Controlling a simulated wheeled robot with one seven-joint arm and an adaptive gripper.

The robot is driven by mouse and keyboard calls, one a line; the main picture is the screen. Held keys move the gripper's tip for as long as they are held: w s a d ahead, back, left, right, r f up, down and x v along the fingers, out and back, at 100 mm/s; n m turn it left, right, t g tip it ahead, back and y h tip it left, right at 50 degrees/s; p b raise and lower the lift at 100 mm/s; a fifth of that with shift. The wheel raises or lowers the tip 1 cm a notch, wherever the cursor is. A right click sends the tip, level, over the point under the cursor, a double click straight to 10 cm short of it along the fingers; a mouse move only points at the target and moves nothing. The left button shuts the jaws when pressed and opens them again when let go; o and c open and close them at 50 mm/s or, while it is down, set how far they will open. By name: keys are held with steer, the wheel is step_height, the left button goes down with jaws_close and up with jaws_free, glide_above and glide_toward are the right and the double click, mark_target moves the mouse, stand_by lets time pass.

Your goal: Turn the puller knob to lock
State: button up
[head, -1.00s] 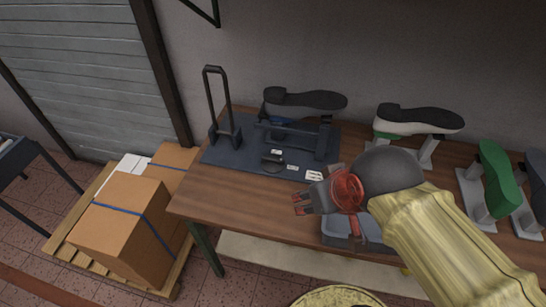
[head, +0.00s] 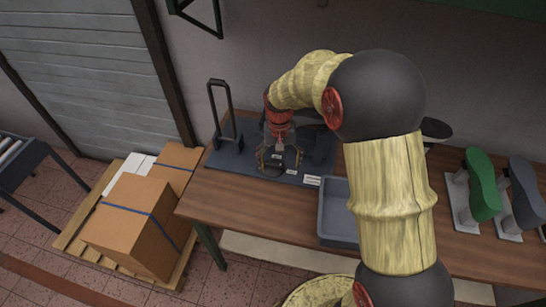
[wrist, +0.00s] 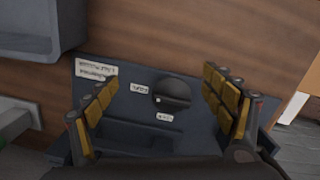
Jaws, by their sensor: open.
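The puller knob (wrist: 171,94) is a round black knob with a raised grip bar and a small light mark on its left side. It sits on the dark plate (wrist: 125,75) among small white labels. My gripper (head: 279,163) is above the front of the plate in the head view. In the wrist view its yellow-padded fingers (wrist: 165,103) are spread wide, one on each side of the knob, empty and seemingly not touching it. The knob is hidden behind the gripper in the head view. My arm covers most of the puller and the shoe on it.
A grey tray (head: 337,212) stands on the wooden bench right of the plate. A black upright handle (head: 221,110) rises at the plate's left. Green (head: 482,185) and grey shoe lasts stand at the right. Cardboard boxes (head: 130,222) lie on a pallet at left.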

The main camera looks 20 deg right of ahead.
steer(key=m, duration=0.1)
glide_above(273, 163)
steer(key=s, duration=0.3)
step_height(273, 163, down, 2)
steer(key=w, duration=0.1)
steer(key=w+r+m, duration=0.1)
steer(key=shift+w+r+t, duration=0.1)
steer(key=shift+w+t, duration=0.2)
steer(key=shift+w, duration=0.05)
steer(key=shift+w+r+m, duration=0.15)
steer(key=shift+r+m, duration=0.05)
steer(key=shift+m, duration=0.2)
steer(key=shift+f, duration=0.35)
step_height(273, 163, down, 7)
steer(key=shift+b, duration=0.85)
steer(key=shift+c, duration=0.4)
steer(key=c, duration=1.1)
